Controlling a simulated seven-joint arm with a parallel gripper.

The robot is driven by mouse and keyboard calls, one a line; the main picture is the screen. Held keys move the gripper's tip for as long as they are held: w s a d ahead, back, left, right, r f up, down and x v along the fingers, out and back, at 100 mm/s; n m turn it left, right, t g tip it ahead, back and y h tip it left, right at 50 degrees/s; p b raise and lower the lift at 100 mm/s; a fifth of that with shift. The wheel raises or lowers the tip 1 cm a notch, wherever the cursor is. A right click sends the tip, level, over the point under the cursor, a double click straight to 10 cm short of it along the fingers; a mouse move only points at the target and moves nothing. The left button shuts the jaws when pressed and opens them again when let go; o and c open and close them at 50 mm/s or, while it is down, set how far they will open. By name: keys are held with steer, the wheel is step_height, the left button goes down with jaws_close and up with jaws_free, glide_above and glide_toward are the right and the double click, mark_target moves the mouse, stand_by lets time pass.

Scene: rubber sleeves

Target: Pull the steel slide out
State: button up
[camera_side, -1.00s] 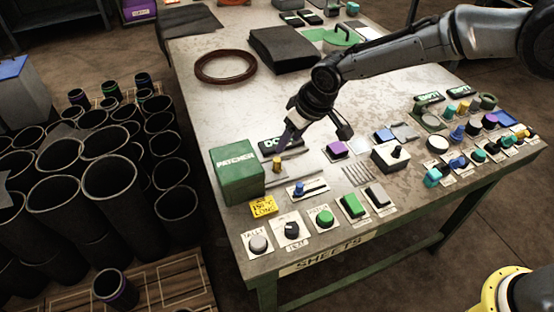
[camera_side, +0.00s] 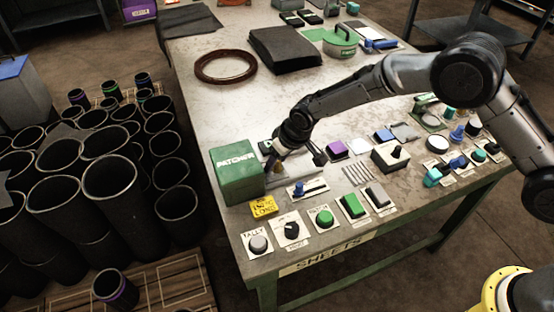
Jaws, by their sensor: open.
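The green PATCHER box (camera_side: 236,172) stands at the near left corner of the table. A small steel-grey plate (camera_side: 276,181) lies at its right side; I take this for the steel slide. Its brass knob is mostly hidden by my gripper. My gripper (camera_side: 293,157) is low over the plate, pointing down, with its fingers apart. The left finger is by the knob's place, close to the box; whether it touches anything I cannot tell. The right finger stands clear to the right.
A blue-knobbed slider (camera_side: 298,188) and a yellow sign (camera_side: 263,206) lie just in front. A row of buttons, including a green one (camera_side: 324,217), lines the near edge.

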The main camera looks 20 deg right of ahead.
jaws_close()
stand_by(1.3)
